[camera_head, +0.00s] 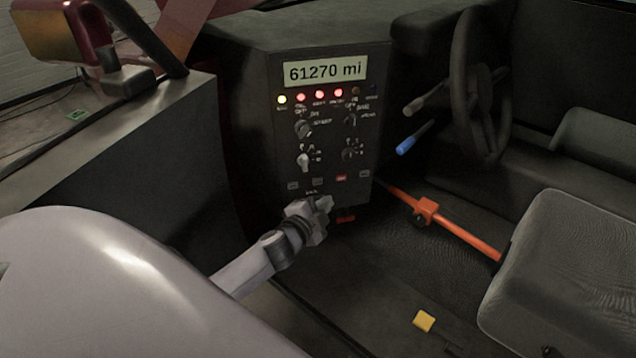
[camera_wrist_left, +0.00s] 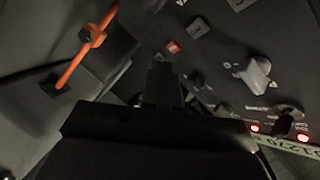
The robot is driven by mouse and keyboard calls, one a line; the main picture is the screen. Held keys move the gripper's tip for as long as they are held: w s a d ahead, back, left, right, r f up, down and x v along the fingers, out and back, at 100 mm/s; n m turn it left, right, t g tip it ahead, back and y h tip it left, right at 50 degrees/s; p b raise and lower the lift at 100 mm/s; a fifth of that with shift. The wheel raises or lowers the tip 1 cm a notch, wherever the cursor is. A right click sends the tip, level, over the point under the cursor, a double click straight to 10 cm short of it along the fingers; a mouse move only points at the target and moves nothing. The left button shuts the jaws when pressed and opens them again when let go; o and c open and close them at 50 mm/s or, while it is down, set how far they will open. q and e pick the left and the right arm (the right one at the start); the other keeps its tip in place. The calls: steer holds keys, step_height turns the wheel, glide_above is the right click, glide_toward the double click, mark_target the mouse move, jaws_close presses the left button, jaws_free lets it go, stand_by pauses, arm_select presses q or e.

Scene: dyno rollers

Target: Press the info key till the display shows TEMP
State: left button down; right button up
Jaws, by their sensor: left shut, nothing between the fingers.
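The display (camera_head: 325,70) at the top of the dark console panel (camera_head: 262,110) reads "61270 mi". Below it is a row of lamps, one yellow and several red, then knobs and a row of small keys. One key in that row is red (camera_head: 341,178); a red key also shows in the left wrist view (camera_wrist_left: 173,46). I cannot read which key is the info key. My left gripper (camera_head: 322,203) is shut and empty at the panel's lower edge, just below the key row. In the left wrist view its dark fingers (camera_wrist_left: 162,85) point toward the panel. My right gripper is not in view.
A steering wheel (camera_head: 478,85) and a blue-tipped lever (camera_head: 412,138) stand right of the panel. An orange bar (camera_head: 455,230) runs from the panel toward the seat (camera_head: 565,270). A yellow block (camera_head: 423,321) lies on the floor.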

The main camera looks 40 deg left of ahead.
mark_target(318, 181)
arm_select(q)
steer(key=w+a, duration=0.2)
steer(key=a, duration=0.1)
steer(key=shift+w+a, duration=0.1)
steer(key=shift+w, duration=0.2)
stand_by(0.4)
stand_by(1.3)
steer(key=shift+w+a, duration=0.25)
steer(key=shift+a, duration=0.1)
stand_by(0.5)
